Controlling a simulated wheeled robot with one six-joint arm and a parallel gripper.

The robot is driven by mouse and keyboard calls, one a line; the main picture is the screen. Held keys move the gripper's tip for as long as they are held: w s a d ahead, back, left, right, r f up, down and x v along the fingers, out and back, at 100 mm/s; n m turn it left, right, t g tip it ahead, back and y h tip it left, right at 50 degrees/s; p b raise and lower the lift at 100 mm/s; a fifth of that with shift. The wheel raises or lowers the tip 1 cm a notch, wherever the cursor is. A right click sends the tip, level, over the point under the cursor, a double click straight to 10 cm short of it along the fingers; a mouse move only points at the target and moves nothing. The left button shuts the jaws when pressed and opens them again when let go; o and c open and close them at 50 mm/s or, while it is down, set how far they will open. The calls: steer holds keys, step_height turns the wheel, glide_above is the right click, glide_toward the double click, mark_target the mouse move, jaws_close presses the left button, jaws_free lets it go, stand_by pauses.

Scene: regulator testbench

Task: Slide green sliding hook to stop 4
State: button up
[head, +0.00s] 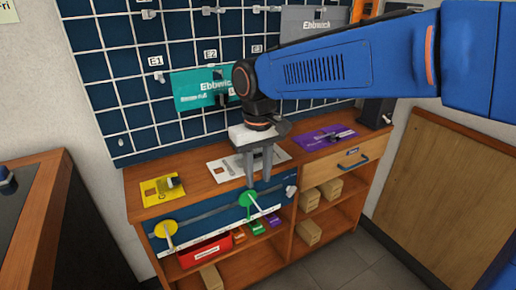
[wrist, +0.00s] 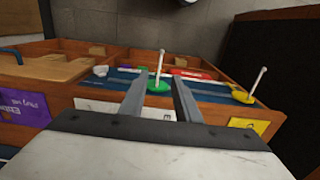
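The green sliding hook (head: 249,199) is a round green base with a pale pin, on a grey rail across the blue front panel (head: 207,222) of the bench. A yellow hook (head: 164,230) sits on the same rail to its left. My gripper (head: 258,182) points down just above the green hook. In the wrist view, my gripper (wrist: 158,86) is open, and the green hook (wrist: 158,87) appears between its fingertips with its pin rising beyond them. Contact is not visible. The yellow hook (wrist: 243,97) is at the right there. I cannot read stop marks.
A white knob (head: 291,190) is at the rail's right end. A yellow card (head: 160,191), a white card (head: 222,170) and a purple card (head: 315,138) lie on the bench top. A red bin (head: 205,251) and small boxes are on the shelves below. The wall grid stands behind.

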step_height(320, 180, up, 8)
steer(key=shift+r, duration=0.2)
stand_by(0.3)
steer(key=s+d+f+m+t, duration=0.1)
steer(key=s+d+f+m, duration=0.15)
steer(key=d, duration=0.65)
steer(key=s+d+f+m+t, duration=0.1)
steer(key=s+d+f, duration=0.15)
steer(key=d, duration=0.65)
steer(key=s+d+f+m+t, duration=0.1)
steer(key=s+d, duration=0.2)
steer(key=d, duration=0.6)
steer(key=s+d+f+m+t, duration=0.1)
steer(key=s+d+f+m, duration=0.1)
steer(key=s+d+f, duration=0.5)
steer(key=shift+s+f+t, duration=0.2)
steer(key=shift+s+t, duration=0.15)
steer(key=shift+t, duration=0.05)
stand_by(0.7)
